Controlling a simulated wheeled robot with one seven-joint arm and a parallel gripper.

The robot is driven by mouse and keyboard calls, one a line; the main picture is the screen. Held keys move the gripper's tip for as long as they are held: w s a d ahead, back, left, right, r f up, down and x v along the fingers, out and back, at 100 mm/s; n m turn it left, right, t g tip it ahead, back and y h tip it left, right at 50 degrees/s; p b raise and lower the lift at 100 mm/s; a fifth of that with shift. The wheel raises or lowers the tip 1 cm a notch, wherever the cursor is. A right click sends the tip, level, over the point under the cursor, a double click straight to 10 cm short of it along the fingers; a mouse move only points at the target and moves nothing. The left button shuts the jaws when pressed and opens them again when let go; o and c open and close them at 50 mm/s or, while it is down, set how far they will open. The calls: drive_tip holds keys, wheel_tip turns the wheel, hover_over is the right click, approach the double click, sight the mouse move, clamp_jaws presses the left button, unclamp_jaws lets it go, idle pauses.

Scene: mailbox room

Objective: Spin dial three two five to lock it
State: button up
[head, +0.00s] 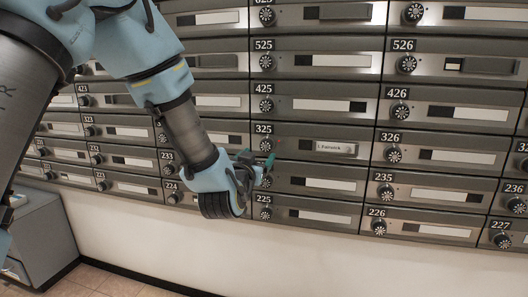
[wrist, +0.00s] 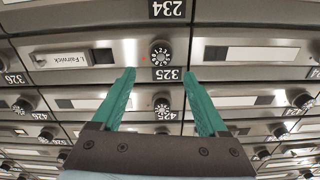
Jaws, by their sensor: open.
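Dial 325 (wrist: 160,53) is a round black dial with white marks, beside its black 325 label (wrist: 161,74) in the upside-down wrist view. My gripper (wrist: 159,74) is open, with its two green fingers apart on either side of the label. The dial shows between and beyond the fingertips, with nothing held. I cannot tell whether they touch the panel. In the head view my gripper (head: 258,160) is at the lower left part of box 325 (head: 300,143), just below its label. The box carries a nameplate (head: 336,148).
Rows of similar metal mailboxes with dials fill the wall, including dial 425 (head: 265,105) above and dial 326 (head: 393,155) to the right. Dial 225 (head: 265,214) is below. A grey cabinet (head: 40,235) stands at the lower left. The wall below the boxes is bare.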

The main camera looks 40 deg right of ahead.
sight(266, 146)
drive_tip(key=x, duration=0.7)
drive_tip(key=shift+c, duration=0.3)
clamp_jaws()
